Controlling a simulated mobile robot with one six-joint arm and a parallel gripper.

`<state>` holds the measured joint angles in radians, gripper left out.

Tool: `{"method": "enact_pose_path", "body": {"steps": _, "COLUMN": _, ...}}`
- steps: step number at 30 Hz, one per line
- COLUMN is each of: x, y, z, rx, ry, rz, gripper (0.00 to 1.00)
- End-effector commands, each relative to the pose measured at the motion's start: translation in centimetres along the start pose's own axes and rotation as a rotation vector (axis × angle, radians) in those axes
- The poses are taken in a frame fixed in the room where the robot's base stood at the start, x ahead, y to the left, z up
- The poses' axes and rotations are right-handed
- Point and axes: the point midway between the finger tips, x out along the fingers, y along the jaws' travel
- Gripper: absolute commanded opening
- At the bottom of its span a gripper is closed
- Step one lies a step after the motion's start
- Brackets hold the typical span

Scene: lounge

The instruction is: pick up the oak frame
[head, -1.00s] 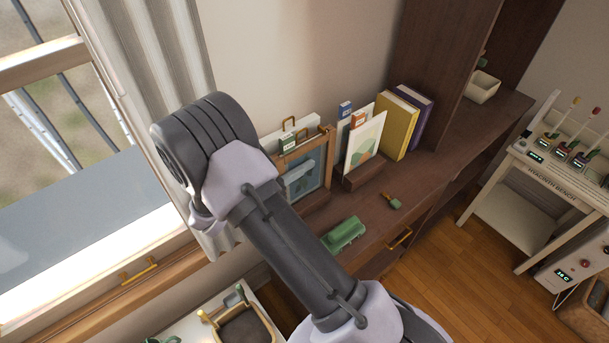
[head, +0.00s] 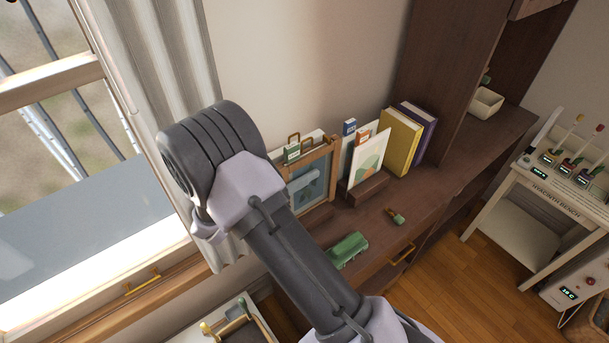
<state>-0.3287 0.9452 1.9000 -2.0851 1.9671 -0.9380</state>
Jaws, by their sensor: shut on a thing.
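The oak frame (head: 333,172) is a light wooden frame around a blue-grey picture.
To the right of the frame stand cards in a wooden holder (head: 367,190), a yellow book (head: 400,142) and a purple book (head: 424,128). A green toy vehicle (head: 348,250) and a small green-tipped item (head: 396,217) lie in front. The curtain (head: 170,75) and window are at left.

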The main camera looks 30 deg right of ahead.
Motion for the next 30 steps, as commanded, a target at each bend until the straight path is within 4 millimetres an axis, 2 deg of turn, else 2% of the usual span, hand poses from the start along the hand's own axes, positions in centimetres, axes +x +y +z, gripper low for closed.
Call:
{"method": "enact_pose_path", "body": {"steps": 4, "x": -0.1, "y": 0.0, "z": 1.7, "rx": 0.0, "ry": 0.0, "rz": 0.0, "gripper": 0.0}}
{"method": "enact_pose_path", "body": {"steps": 13, "x": -3.6, "y": 0.1, "z": 1.4, "rx": 0.001, "ry": 0.0, "rz": 0.003, "gripper": 0.0}}
{"method": "enact_pose_path", "body": {"steps": 17, "x": -6.0, "y": 0.1, "z": 1.5, "rx": 0.0, "ry": -0.001, "rz": 0.003, "gripper": 0.0}}
{"method": "enact_pose_path", "body": {"steps": 24, "x": -11.8, "y": 0.1, "z": 1.5, "rx": 0.0, "ry": 0.0, "rz": 0.004, "gripper": 0.0}}
{"method": "enact_pose_path", "body": {"steps": 30, "x": -15.6, "y": 0.1, "z": 1.4, "rx": 0.001, "ry": 0.0, "rz": 0.002, "gripper": 0.0}}
